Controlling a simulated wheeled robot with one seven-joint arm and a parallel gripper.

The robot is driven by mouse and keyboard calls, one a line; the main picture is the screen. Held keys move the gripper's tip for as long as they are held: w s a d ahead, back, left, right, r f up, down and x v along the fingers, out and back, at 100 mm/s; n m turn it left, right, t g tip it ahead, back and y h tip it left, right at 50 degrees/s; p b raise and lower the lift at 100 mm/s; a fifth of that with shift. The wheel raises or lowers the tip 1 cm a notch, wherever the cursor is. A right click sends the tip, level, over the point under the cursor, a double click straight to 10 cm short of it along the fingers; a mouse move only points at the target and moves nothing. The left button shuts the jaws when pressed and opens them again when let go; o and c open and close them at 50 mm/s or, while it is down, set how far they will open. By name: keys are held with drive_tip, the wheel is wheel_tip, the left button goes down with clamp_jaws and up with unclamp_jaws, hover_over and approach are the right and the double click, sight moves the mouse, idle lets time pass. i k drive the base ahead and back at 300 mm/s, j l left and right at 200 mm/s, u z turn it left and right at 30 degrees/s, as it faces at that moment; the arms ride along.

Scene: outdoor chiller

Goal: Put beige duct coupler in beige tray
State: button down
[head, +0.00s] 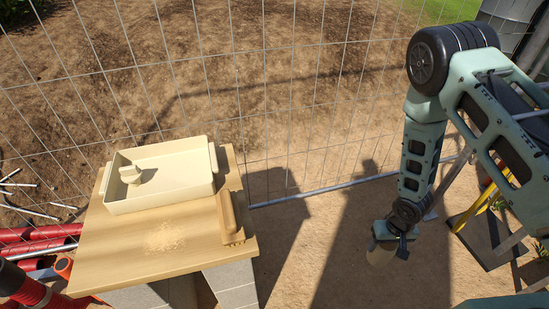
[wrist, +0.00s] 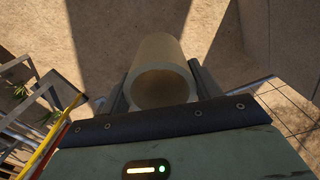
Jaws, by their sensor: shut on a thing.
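The beige duct coupler (wrist: 158,72) is a short hollow tube, seen in the wrist view with its open end towards the camera. My gripper (wrist: 160,92) is shut on it, with one dark finger on each side. In the head view my gripper (head: 392,243) hangs at the right, above bare ground, and the coupler (head: 380,255) shows below it. The beige tray (head: 165,182) sits on the wooden table at the left, well away from my gripper. A small beige fitting (head: 131,174) stands inside the tray, near its left end.
The wooden table (head: 120,256) also bears a brush (head: 230,218) right of the tray and a patch of sawdust (head: 165,237). A wire mesh fence (head: 290,90) runs behind. Red pipes (head: 35,235) lie at the left. A yellow-railed step (head: 478,213) stands at the right. Ground between table and arm is clear.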

sight(194, 172)
drive_tip(key=l+u, duration=0.35)
drive_tip(key=i+l+u, duration=0.1)
drive_tip(key=l+u, duration=0.55)
drive_tip(key=l, duration=0.2)
